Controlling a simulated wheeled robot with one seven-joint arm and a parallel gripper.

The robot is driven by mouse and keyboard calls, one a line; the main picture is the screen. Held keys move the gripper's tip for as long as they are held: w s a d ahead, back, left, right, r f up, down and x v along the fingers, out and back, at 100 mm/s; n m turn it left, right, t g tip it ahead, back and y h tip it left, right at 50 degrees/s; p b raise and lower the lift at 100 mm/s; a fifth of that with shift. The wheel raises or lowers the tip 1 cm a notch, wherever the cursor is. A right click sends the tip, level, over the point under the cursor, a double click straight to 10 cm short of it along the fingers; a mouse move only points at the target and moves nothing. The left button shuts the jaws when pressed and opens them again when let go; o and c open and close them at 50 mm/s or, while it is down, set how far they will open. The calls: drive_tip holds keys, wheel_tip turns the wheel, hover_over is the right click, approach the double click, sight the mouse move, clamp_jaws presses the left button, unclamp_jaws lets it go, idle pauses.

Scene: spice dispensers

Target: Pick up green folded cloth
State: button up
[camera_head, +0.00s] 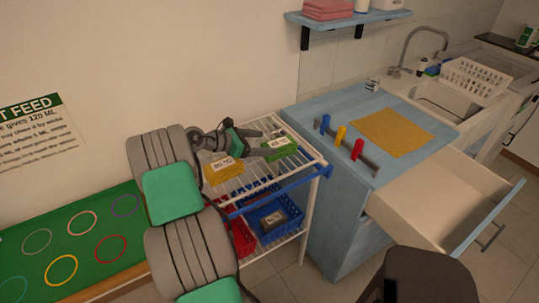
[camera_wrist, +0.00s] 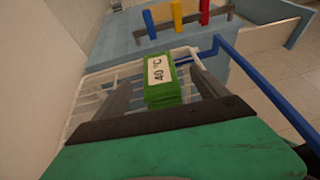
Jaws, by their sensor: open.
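The green folded cloth (camera_head: 280,146) lies on the top of the white wire rack, with a white label on it. In the wrist view the green cloth (camera_wrist: 165,94) shows its label reading "40 °C" and sits in the gap between the two fingers. My gripper (camera_head: 262,143) is over the rack top, reaching in from the left. In the wrist view my gripper (camera_wrist: 162,82) is open, one finger on each side of the cloth. I cannot tell whether either finger touches it.
A yellow folded cloth (camera_head: 218,172) lies on the rack top, near my gripper. The rack (camera_head: 313,160) has a blue front rail (camera_head: 302,178) and holds red and blue baskets below. A blue counter with coloured dispensers (camera_head: 341,134) and an open drawer (camera_head: 430,205) stands to the right.

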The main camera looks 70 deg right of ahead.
sight(275, 144)
drive_tip(key=shift+f, duration=0.4)
drive_tip(key=p+x, duration=0.1)
drive_tip(key=x, duration=0.6)
drive_tip(key=shift+d+f, duration=0.1)
drive_tip(key=shift+d, duration=0.2)
drive_tip(key=shift+a, duration=0.1)
drive_tip(key=c, duration=1.5)
